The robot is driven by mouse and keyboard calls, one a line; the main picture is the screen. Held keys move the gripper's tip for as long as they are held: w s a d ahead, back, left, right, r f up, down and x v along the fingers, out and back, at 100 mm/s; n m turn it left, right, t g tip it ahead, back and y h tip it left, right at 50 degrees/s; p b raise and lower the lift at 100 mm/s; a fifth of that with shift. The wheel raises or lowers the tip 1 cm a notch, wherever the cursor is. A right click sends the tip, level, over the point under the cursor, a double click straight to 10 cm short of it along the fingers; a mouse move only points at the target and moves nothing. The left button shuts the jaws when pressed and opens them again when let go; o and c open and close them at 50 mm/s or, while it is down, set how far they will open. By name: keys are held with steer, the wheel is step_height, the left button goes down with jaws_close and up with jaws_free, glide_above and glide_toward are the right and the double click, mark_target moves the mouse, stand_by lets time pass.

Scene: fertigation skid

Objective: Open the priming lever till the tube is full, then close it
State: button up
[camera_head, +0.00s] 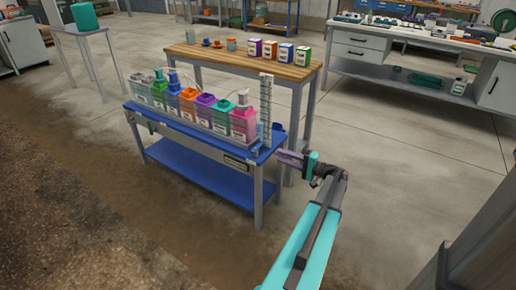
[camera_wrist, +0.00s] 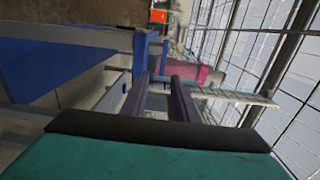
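My gripper (camera_head: 291,158) is at the right end of the blue skid bench, close to the foot of the upright graduated tube (camera_head: 266,100). In the wrist view my gripper (camera_wrist: 160,88) has its two dark fingers apart, with nothing clearly held between them. The graduated tube lies sideways in that view (camera_wrist: 238,96), beyond the fingertips. A blue bracket (camera_wrist: 141,50) stands just ahead of the fingers. I cannot make out the priming lever in either view. The tube's fill level is too small to read.
Several coloured containers, including a pink one (camera_head: 243,122), stand in a row on the blue bench (camera_head: 205,176). A wooden table (camera_head: 235,56) with boxes and cups is behind it. A white workbench (camera_head: 400,42) is at the back right. The floor to the right is clear.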

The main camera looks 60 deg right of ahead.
mark_target(260, 144)
steer(key=shift+s+d+r, duration=0.3)
steer(key=shift+s+d, duration=0.05)
steer(key=shift+d, duration=0.05)
steer(key=w+b, duration=0.1)
steer(key=w, duration=1.3)
steer(key=shift+b, duration=0.3)
steer(key=shift+s, duration=0.1)
jaws_close()
steer(key=shift+a+f, duration=0.1)
steer(key=shift+a, duration=0.05)
